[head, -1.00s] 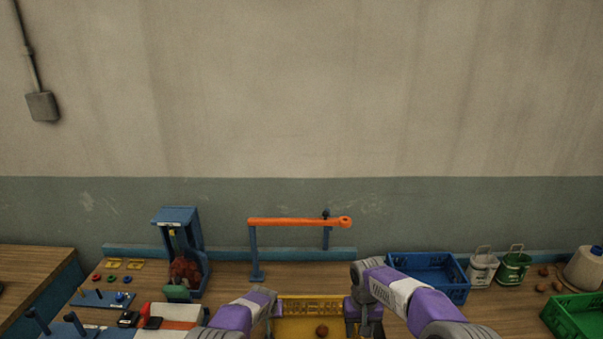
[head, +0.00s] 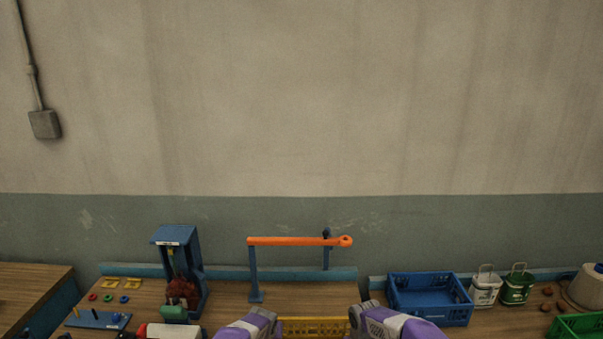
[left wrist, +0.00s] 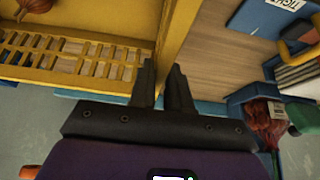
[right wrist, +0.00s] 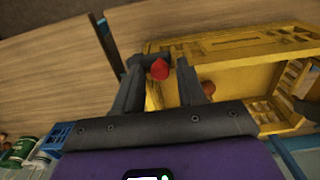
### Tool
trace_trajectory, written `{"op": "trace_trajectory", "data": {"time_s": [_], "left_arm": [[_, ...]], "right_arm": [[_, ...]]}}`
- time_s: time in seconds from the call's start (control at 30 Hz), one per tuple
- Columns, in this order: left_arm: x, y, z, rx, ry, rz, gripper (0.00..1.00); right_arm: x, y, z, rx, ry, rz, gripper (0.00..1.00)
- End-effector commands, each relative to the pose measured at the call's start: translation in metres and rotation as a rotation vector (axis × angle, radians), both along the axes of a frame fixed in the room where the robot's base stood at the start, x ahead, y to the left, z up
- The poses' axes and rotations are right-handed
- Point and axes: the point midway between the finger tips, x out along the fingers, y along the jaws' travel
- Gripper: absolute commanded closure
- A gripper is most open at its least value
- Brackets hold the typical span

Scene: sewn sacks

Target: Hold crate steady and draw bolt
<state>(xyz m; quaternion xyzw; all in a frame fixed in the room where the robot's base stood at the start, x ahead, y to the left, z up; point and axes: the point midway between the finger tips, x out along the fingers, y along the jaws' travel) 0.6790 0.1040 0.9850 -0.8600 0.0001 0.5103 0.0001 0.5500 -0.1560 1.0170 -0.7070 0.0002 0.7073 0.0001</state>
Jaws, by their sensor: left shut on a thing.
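The yellow crate (head: 313,327) shows at the bottom edge of the head view, between my arms. It also shows in the left wrist view (left wrist: 105,68) and the right wrist view (right wrist: 235,45). My left gripper (left wrist: 163,72) is shut on the crate's yellow side wall. My right gripper (right wrist: 160,80) is at the crate's other side, its fingers spread apart. A red knob (right wrist: 159,69), which may belong to the bolt, shows between these fingers; I cannot tell whether they touch it. A brown onion-like thing (right wrist: 208,87) is in the crate, partly hidden.
An orange bar on blue posts (head: 295,241) stands behind the crate. A blue stand (head: 176,260) with a dark red sack is at left. A blue crate (head: 430,308), white and green tins (head: 517,288) and a green crate (head: 578,326) are at right.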

Motion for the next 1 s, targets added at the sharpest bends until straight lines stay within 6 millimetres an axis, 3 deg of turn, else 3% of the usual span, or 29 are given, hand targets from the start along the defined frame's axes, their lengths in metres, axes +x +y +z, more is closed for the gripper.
{"op": "trace_trajectory", "data": {"time_s": [0.03, 0.23, 1.0], "left_arm": [[0.000, 0.000, 0.001, -0.001, -0.002, 0.000, 1.00], [0.000, 0.000, 0.001, -0.001, -0.002, 0.000, 1.00], [0.000, -0.001, 0.001, -0.002, -0.002, -0.001, 1.00]], "right_arm": [[0.000, 0.000, 0.000, 0.000, 0.000, 0.000, 0.69], [0.000, 0.000, 0.000, 0.000, 0.000, 0.000, 0.99], [0.000, 0.013, 0.001, 0.002, -0.001, 0.001, 1.00]]}}
